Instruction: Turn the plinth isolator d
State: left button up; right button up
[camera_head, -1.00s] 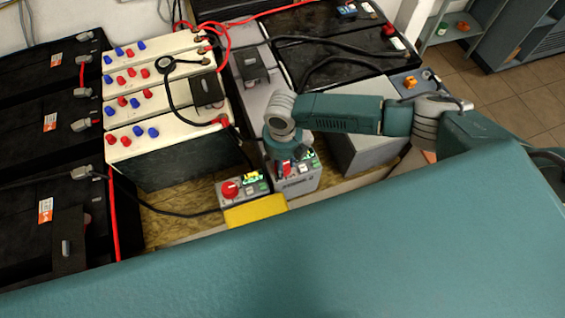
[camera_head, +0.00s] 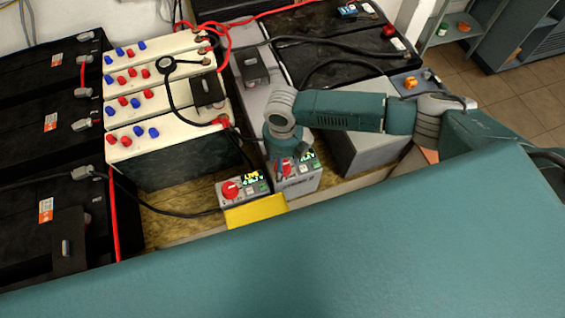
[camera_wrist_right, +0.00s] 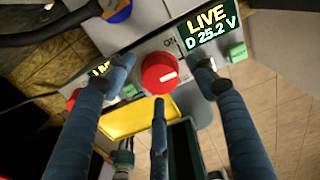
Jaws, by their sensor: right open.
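The plinth isolator d is a red rotary knob (camera_wrist_right: 160,73) on a pale grey panel, with an "ON" mark above it. Its display (camera_wrist_right: 210,28) reads "LIVE D 25.2 V". In the head view its grey box (camera_head: 298,184) stands right of a similar box, and the red knob (camera_head: 283,168) is partly covered by my right gripper (camera_head: 291,152). In the right wrist view the fingers of that gripper (camera_wrist_right: 162,82) are spread around the knob, with gaps visible; contact cannot be told. The knob's exact angle is unclear. My left gripper is not in view.
The neighbouring box has its own red knob (camera_head: 230,189) and lit display. A yellow block (camera_head: 257,211) sits in front of it. White batteries (camera_head: 165,118) with red and blue caps and black batteries (camera_head: 40,120) stand left. Cables run close by.

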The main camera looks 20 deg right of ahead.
notch_tip(320, 180, up, 11)
dwell(0.3)
jog(key=shift+f, duration=0.1)
